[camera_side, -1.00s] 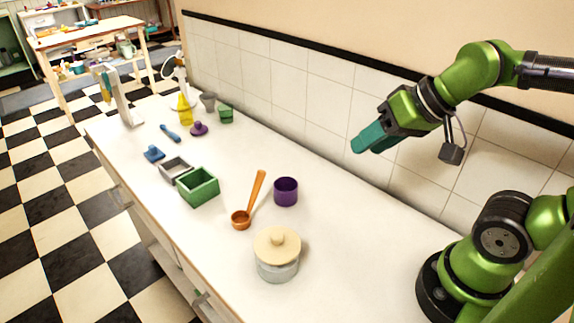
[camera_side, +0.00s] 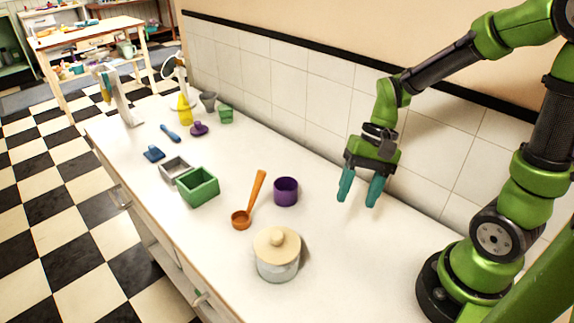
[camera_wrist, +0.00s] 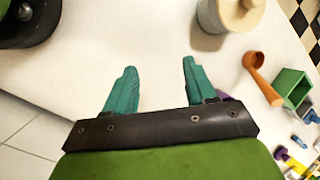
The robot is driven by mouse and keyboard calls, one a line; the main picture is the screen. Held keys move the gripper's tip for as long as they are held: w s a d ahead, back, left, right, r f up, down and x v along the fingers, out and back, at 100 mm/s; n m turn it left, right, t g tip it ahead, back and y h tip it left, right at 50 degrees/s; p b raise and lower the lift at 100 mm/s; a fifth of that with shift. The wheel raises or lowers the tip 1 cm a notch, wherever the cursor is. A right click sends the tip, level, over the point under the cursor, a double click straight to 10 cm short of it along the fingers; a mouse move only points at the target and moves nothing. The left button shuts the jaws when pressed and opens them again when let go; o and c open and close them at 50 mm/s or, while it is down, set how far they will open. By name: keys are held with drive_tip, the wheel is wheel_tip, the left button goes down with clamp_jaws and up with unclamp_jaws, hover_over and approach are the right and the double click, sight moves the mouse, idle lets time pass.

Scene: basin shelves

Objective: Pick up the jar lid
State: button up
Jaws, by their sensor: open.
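The jar lid (camera_side: 276,242) is cream-coloured with a round knob and sits on top of the glass jar (camera_side: 279,268) near the front of the counter. In the wrist view the lid (camera_wrist: 237,13) is at the top edge, partly cut off, on the jar (camera_wrist: 210,17). My gripper (camera_side: 358,200) is open and empty, its teal fingers pointing down above the counter, to the right of and behind the jar. The gripper also shows in the wrist view (camera_wrist: 158,80), with bare counter between its fingers.
A green box (camera_side: 198,187) and a grey box (camera_side: 174,168) are farther left. The tiled wall (camera_side: 425,168) is close behind. The counter between gripper and jar is clear.

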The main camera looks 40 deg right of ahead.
sight(277, 235)
drive_tip(key=f+m+g+y, duration=0.1)
drive_tip(key=a+f+m+g+y, duration=0.1)
drive_tip(key=f+y, duration=0.1)
drive_tip(key=a+f+m+y, duration=0.1)
drive_tip(key=f+y, duration=0.1)
drive_tip(key=shift+a+m+g, duration=0.25)
drive_tip(key=shift+m+g, duration=0.05)
drive_tip(key=shift+g, duration=0.1)
drive_tip(key=m+y, duration=0.1)
drive_tip(key=w+a+f+m+y, duration=0.1)
drive_tip(key=y, duration=0.1)
drive_tip(key=shift+w+a+f+m+y, duration=0.2)
drive_tip(key=shift+w+f+m+y, duration=0.1)
drive_tip(key=shift+w+m, duration=0.1)
drive_tip(key=w+m+t+y, duration=0.2)
drive_tip(key=w+y, duration=0.1)
drive_tip(key=shift+a, duration=0.35)
drive_tip(key=shift+w+a+r+m+t+y, duration=0.15)
drive_tip(key=shift+w+r+m+t+y, duration=0.45)
drive_tip(key=shift+w+r, duration=0.4)
drive_tip(key=shift+a+r, duration=0.15)
drive_tip(key=shift+a, duration=0.2)
drive_tip(key=a, duration=0.6)
drive_tip(key=shift+s, duration=0.1)
drive_tip(key=shift+s+a+r, duration=0.1)
drive_tip(key=shift+s+a, duration=0.05)
drive_tip(key=shift+a, duration=1.15)
drive_tip(key=shift+s+a, duration=0.1)
drive_tip(key=shift+a, duration=1.2)
drive_tip(key=c, duration=1)
